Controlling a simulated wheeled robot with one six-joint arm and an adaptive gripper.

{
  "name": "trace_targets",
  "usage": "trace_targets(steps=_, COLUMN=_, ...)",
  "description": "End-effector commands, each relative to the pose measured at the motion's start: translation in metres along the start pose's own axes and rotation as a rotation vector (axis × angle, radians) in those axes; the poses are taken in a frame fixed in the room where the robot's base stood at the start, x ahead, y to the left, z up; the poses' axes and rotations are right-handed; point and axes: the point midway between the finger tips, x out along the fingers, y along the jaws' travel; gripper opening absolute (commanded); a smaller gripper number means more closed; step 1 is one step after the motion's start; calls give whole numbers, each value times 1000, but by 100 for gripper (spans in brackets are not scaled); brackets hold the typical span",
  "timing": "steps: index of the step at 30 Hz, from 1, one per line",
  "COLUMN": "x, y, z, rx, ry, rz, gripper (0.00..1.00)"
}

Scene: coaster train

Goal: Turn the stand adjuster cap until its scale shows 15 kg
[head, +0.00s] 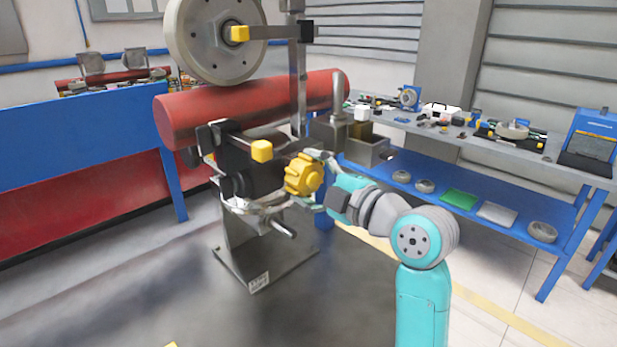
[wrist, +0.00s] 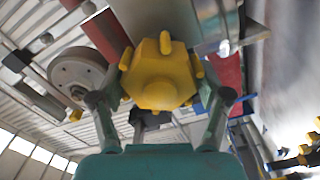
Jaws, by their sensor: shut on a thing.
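The adjuster cap is a yellow lobed knob (head: 304,175) on the right side of the grey stand (head: 250,225). My gripper (head: 318,178) reaches it from the right and is shut on it. In the wrist view the yellow cap (wrist: 160,75) fills the upper middle, and the fingers of my gripper (wrist: 160,105) stand on its left and right sides. No scale or kg marking can be read in either view. The side of the cap facing the stand is hidden.
A red cylinder (head: 250,105) and a large grey wheel (head: 215,38) sit above the cap. A yellow-ended lever (head: 261,151) is close by on its left. A handle (head: 284,228) sticks out below. A workbench (head: 480,139) with tools stands behind. The front floor is open.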

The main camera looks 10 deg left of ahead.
Motion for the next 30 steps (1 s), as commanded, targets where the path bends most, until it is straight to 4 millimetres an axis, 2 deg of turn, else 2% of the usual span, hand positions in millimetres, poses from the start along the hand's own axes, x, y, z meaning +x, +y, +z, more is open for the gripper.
trace_targets(steps=17, x=0, y=-1, z=0, rx=-28, ry=0, rz=-3, gripper=41)
trace_targets(steps=18, x=0, y=-1, z=0, rx=-28, ry=0, rz=-3, gripper=86)
trace_targets(steps=20, x=0, y=-1, z=0, rx=-28, ry=0, rz=-2, gripper=100)
trace_targets(steps=30, x=0, y=0, z=0, rx=-28, ry=0, rz=-1, gripper=100)
